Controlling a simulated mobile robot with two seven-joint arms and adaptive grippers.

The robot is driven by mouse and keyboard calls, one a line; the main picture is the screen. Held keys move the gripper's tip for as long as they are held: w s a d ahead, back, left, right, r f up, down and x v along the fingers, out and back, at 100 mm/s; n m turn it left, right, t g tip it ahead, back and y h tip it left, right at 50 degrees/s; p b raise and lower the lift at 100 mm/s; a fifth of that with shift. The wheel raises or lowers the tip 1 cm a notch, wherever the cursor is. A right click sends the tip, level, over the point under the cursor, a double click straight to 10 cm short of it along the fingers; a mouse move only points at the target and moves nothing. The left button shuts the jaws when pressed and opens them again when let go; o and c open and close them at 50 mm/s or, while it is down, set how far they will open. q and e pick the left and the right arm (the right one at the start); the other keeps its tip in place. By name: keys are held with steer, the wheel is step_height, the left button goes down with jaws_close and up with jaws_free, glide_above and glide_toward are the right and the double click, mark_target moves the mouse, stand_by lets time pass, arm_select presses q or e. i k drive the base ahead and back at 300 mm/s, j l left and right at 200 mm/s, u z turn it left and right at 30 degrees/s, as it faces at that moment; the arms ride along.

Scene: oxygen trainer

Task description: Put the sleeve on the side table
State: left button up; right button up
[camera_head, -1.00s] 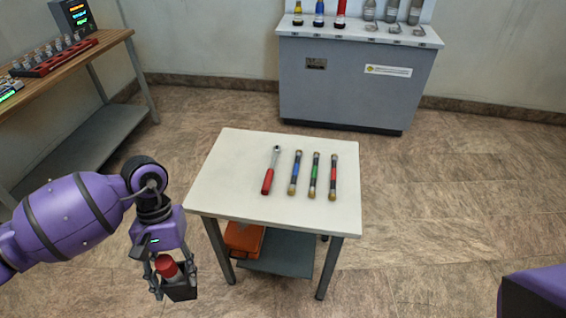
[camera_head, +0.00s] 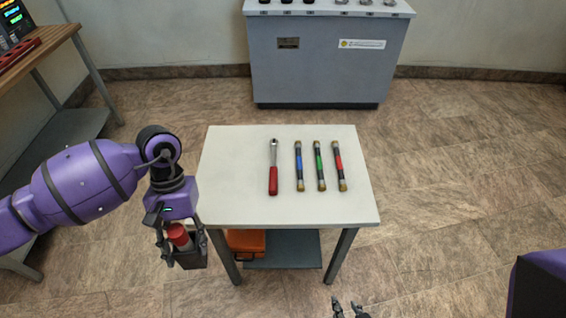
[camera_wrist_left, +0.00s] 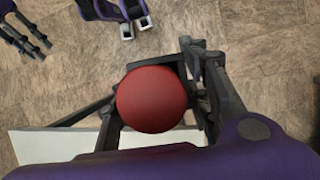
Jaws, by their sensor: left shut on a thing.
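My left gripper (camera_head: 184,243) is shut on a dark square sleeve (camera_head: 192,258) with a red-topped cylinder (camera_head: 179,237) standing in it. It holds them in the air at the left front of the white side table (camera_head: 230,210), apart from its top. In the left wrist view the round red top (camera_wrist_left: 152,98) fills the middle, and the dark sleeve (camera_wrist_left: 192,72) shows only partly behind it. My right gripper (camera_head: 347,307) shows only its fingertips at the bottom edge, spread apart and empty.
On the table lie a red-handled ratchet (camera_head: 273,170) and blue (camera_head: 299,168), green (camera_head: 320,167) and red (camera_head: 339,168) banded rods. The table's left and front strips are clear. An orange case (camera_head: 246,240) sits on the lower shelf. A grey cabinet (camera_head: 325,70) stands behind.

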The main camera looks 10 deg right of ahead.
mark_target(233, 167)
steer(key=i+j+z, duration=0.2)
steer(key=j, duration=0.15)
steer(key=j+z, duration=0.25)
steer(key=i+j+z, duration=0.35)
steer(key=j, duration=0.25)
steer(key=j+z, duration=0.2)
steer(key=i+j, duration=0.05)
steer(key=j, duration=0.05)
